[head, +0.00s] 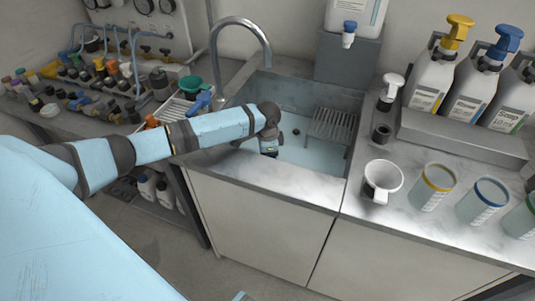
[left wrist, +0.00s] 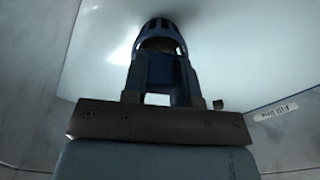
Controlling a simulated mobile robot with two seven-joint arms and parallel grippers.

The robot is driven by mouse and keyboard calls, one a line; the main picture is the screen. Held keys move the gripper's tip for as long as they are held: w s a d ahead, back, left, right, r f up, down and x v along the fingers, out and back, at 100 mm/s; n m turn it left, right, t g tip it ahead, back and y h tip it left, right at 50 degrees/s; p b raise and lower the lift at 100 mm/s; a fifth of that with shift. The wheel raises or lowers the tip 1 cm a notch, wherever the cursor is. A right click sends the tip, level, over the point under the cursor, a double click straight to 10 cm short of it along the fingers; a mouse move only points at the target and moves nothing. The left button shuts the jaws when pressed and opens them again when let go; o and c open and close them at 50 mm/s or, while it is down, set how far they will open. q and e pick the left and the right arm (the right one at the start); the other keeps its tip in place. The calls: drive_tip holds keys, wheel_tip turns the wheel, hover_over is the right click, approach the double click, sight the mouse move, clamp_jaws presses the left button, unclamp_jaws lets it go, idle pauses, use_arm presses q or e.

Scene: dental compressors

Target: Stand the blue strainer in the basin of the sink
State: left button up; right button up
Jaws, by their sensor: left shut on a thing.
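My left arm reaches over the left edge of the sink, and its gripper (head: 269,151) points down inside the basin (head: 310,165). In the left wrist view the gripper (left wrist: 160,62) is shut on the blue strainer (left wrist: 160,32), a dark blue slotted cup. The strainer is at the fingertips, with the pale basin surface around it. I cannot tell whether it touches the basin floor. In the head view the strainer is mostly hidden by the gripper and wrist.
A wire rack (head: 331,127) stands in the right of the basin. The faucet (head: 240,25) arches behind my left wrist. A white funnel cup (head: 383,178) and pump bottles (head: 478,85) stand on the right counter.

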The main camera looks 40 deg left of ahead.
use_arm(q)
drive_tip(key=shift+f, duration=0.55)
drive_tip(key=shift+f+b, duration=0.35)
drive_tip(key=shift+f, duration=0.45)
drive_tip(key=o, duration=1)
drive_tip(key=c, duration=0.4)
